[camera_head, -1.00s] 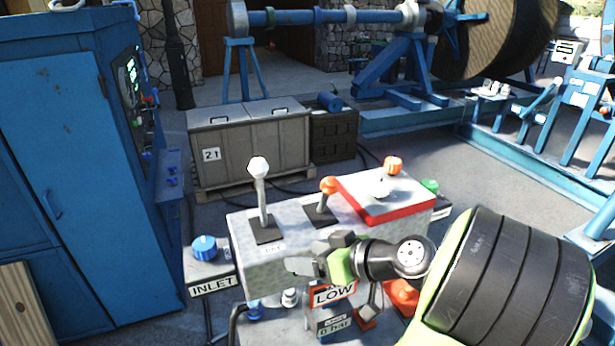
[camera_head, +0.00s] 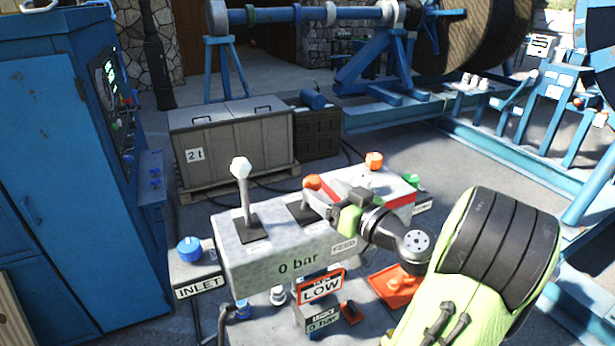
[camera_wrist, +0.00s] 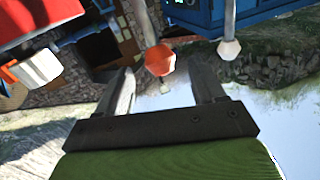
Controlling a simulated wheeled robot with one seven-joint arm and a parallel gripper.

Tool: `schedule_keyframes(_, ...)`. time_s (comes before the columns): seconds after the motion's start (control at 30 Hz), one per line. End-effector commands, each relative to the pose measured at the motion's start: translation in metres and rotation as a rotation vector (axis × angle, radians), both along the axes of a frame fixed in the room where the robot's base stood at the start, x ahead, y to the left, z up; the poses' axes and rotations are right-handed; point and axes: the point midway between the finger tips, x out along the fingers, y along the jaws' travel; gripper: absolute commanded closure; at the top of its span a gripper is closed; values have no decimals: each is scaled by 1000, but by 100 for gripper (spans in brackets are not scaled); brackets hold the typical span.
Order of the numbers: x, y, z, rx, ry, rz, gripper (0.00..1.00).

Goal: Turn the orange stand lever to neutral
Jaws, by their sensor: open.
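The orange-knobbed lever (camera_head: 312,183) stands in a slot on top of the grey control box, between the white-knobbed lever and the red-edged plate. My gripper (camera_head: 327,201) is close beside this lever, on its near right side, and partly covers its base. In the wrist view the orange knob (camera_wrist: 160,58) shows in line with the gap between the fingertips of my open gripper (camera_wrist: 163,73). The knob seems just at or beyond the tips; I cannot tell whether they touch. Nothing is held.
The white-knobbed lever (camera_head: 241,168) stands to the left; its knob (camera_wrist: 229,48) shows past the right finger. A blue INLET knob (camera_head: 190,249) is front left. A blue cabinet (camera_head: 60,160) stands at left.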

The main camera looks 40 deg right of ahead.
Motion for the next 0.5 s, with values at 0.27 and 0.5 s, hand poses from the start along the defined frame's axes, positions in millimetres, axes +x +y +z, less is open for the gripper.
schedule_keyframes(0.27, 55, -1, 5, 1, 0, 4, 31)
schedule_keyframes(0.5, 63, -1, 2, 0, -1, 1, 31)
